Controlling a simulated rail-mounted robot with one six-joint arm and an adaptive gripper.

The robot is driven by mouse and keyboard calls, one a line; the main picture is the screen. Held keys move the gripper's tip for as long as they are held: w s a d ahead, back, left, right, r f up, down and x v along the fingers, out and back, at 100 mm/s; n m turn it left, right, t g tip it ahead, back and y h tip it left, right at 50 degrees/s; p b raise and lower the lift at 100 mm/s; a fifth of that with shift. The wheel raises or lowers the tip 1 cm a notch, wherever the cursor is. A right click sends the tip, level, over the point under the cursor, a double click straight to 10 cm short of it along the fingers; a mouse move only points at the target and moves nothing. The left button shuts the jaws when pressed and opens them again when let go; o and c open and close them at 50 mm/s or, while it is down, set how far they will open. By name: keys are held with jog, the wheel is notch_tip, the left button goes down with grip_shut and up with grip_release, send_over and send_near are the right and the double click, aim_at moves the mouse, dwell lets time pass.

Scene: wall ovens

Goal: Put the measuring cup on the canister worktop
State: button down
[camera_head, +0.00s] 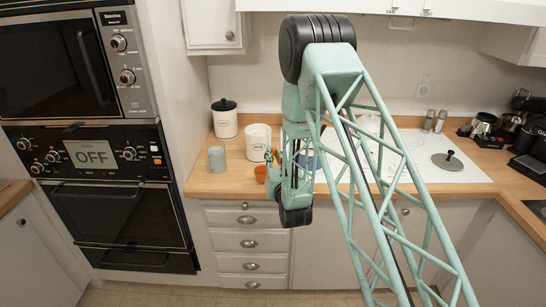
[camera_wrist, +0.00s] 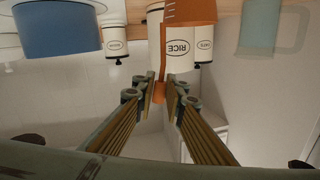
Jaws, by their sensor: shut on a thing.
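The measuring cup is orange; its bowl (camera_wrist: 188,10) and downward handle show in the wrist view, which looks upside down. It is also a small orange patch in the head view (camera_head: 261,173), left of my gripper. My gripper (camera_wrist: 160,88) is shut on the cup's handle. In the head view my gripper (camera_head: 272,163) is partly hidden by my arm. The canister worktop (camera_head: 232,183) is the wooden counter left of the hob. The cup is over or at its front part; I cannot tell whether it touches the wood.
A black-lidded canister (camera_head: 224,122) and another white canister (camera_head: 257,140) stand at the back of the worktop. A grey-teal mug (camera_head: 216,159) stands at its left. A blue pot (camera_wrist: 55,30) is on the other side. The wall oven (camera_head: 100,155) borders the left.

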jog(key=shift+f, duration=0.75)
jog(key=c, duration=2.6)
grip_release()
jog(key=shift+c, duration=0.2)
jog(key=shift+r, duration=0.2)
jog(key=v, duration=1.2)
jog(key=shift+b, duration=0.35)
jog(key=shift+w+r, duration=0.1)
